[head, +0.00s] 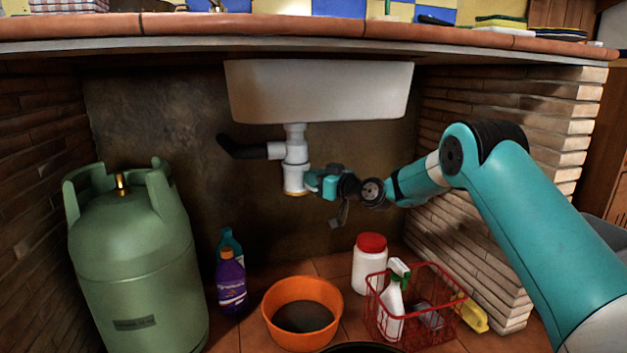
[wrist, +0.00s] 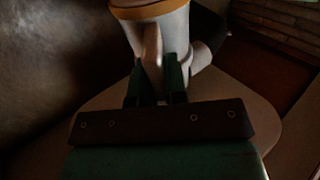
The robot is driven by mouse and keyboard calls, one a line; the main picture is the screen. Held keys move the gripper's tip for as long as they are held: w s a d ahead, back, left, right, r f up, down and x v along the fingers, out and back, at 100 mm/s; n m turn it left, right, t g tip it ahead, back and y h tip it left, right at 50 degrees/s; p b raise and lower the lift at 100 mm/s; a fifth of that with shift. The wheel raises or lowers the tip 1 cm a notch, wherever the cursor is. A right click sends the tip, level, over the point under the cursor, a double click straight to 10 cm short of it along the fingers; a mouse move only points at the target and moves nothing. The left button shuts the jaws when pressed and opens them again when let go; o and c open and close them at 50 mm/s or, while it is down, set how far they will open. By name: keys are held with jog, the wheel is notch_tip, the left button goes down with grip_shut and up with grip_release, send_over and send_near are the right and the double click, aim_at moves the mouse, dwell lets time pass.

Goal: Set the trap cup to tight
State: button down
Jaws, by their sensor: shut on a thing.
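The trap cup (head: 294,180) is a white cup with an orange ring at its lower end. It hangs at the bottom of the white drain pipe under the sink. In the wrist view the cup (wrist: 173,32) is at the top, with its orange ring at the picture's upper edge. My gripper (head: 312,182) reaches the cup from the right in the head view. In the wrist view the two green fingers of my gripper (wrist: 154,75) are shut on a pale upright fin of the cup. The pictures do not show how tight the cup is.
The white sink (head: 320,92) is above, with a black side pipe (head: 240,150) to the left. An orange basin (head: 301,288) is on the floor below. A green gas cylinder (head: 135,265), purple bottle (head: 231,285), red-lidded jar (head: 368,268) and red wire basket (head: 432,325) stand around it.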

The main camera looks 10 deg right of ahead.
jog(key=c, duration=1.2)
grip_release()
jog(key=shift+o, duration=0.2)
jog(key=p+v, duration=0.5)
jog(key=v, duration=1.2)
jog(key=shift+s+d, duration=0.15)
